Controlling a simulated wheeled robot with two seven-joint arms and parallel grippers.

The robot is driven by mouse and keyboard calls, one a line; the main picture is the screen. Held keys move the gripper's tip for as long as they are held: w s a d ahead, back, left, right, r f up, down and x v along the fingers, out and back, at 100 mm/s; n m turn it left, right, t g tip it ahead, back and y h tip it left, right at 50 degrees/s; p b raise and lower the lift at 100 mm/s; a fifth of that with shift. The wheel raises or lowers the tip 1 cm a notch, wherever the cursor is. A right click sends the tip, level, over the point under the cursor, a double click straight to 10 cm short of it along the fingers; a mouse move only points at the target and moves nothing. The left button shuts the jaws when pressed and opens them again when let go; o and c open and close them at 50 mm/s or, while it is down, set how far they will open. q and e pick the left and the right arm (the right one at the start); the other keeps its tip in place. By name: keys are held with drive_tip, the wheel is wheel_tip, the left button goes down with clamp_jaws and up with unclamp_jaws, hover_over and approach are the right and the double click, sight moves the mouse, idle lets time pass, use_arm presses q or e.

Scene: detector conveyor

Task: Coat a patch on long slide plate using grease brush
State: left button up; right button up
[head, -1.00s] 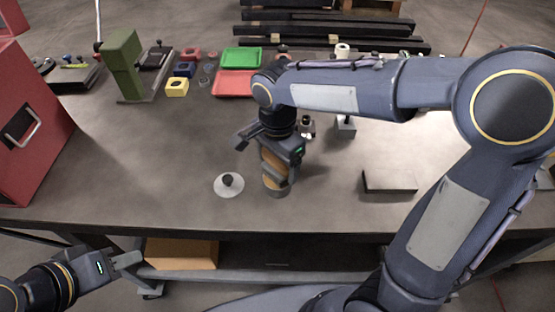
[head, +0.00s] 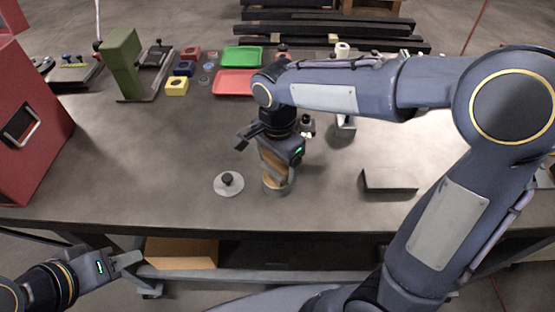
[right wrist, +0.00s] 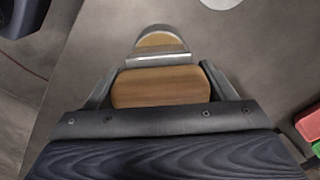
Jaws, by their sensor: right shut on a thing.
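My right gripper (head: 272,155) is shut on the wooden handle of the grease brush (right wrist: 160,88), over the middle of the table. A small grey round pot (head: 276,187) stands directly below it; the brush's lower end is hidden at the pot. In the right wrist view the handle lies between both fingers, with a grey curved rim and a brown surface just beyond. My left gripper (head: 125,260) hangs low at the front left, away from the table; its jaw gap is unclear. I cannot clearly identify the long slide plate; a low grey piece (head: 390,181) lies at the right.
A white disc with a black knob (head: 228,184) lies left of the pot. A red case (head: 30,130) stands at the left edge. A green stand (head: 124,65), red tray (head: 235,83) and green tray (head: 242,57) are at the back.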

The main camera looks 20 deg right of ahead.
drive_tip(key=shift+f, duration=0.1)
wheel_tip(320, 180, up, 7)
drive_tip(key=p, duration=0.5)
drive_tip(key=shift+p, duration=0.4)
idle(0.7)
